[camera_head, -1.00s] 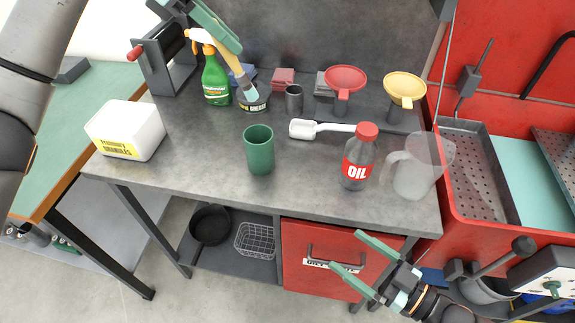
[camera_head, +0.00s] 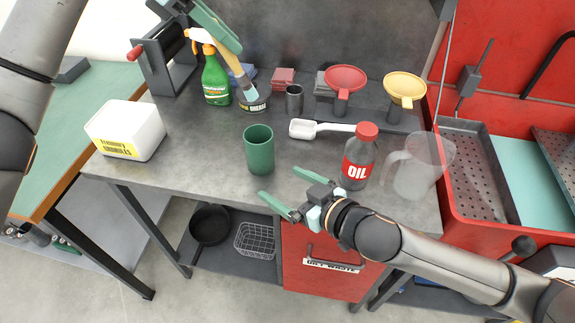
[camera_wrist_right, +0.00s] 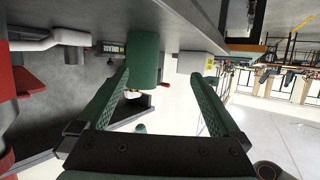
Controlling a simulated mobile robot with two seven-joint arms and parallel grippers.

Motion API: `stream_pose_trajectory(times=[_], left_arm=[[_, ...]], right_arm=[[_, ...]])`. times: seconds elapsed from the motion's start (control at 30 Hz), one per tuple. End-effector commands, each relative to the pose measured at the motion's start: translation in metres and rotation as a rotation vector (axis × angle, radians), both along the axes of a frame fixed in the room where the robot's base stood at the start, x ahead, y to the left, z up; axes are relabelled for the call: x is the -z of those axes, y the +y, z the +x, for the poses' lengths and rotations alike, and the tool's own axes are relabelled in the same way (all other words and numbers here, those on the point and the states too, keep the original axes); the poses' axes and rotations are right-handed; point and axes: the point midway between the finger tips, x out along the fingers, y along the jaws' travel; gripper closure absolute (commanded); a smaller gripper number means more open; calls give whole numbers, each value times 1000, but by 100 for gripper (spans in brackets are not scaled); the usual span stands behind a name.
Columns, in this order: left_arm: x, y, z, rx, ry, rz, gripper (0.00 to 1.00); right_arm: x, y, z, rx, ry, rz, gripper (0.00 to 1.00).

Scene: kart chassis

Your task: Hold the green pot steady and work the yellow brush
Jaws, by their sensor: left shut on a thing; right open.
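The green pot (camera_head: 259,152) stands upright and open-topped near the middle of the grey bench. It also shows in the right wrist view (camera_wrist_right: 143,58), ahead of my right fingers and between their lines. My right gripper (camera_head: 280,184) is open and empty at the bench's front edge, its fingers pointing toward the pot, apart from it. My left gripper (camera_head: 216,30) is at the top, shut on the yellow brush (camera_head: 236,64).
An oil bottle (camera_head: 358,160) and a clear jug (camera_head: 414,170) stand right of the pot. A white scoop (camera_head: 318,128) lies behind it. A green spray bottle (camera_head: 215,82) stands beside the tin. A white tub (camera_head: 126,130) is at left, with clear bench between it and the pot.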

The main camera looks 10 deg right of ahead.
Motion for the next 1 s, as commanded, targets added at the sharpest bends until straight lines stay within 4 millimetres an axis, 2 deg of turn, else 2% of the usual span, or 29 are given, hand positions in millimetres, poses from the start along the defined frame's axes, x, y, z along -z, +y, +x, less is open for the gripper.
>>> stream_pose_trajectory(times=[0.1,0.33,0.53,1.0], left_arm=[[0,0,0,0,0,0,100],[0,0,0,0,0,0,100],[0,0,0,0,0,0,100],[0,0,0,0,0,0,100]], right_arm=[[-16,0,13,70,0,-7,0],[-29,-3,24,147,3,-7,0],[-23,4,39,155,3,-7,0],[3,36,102,153,3,-8,0]])
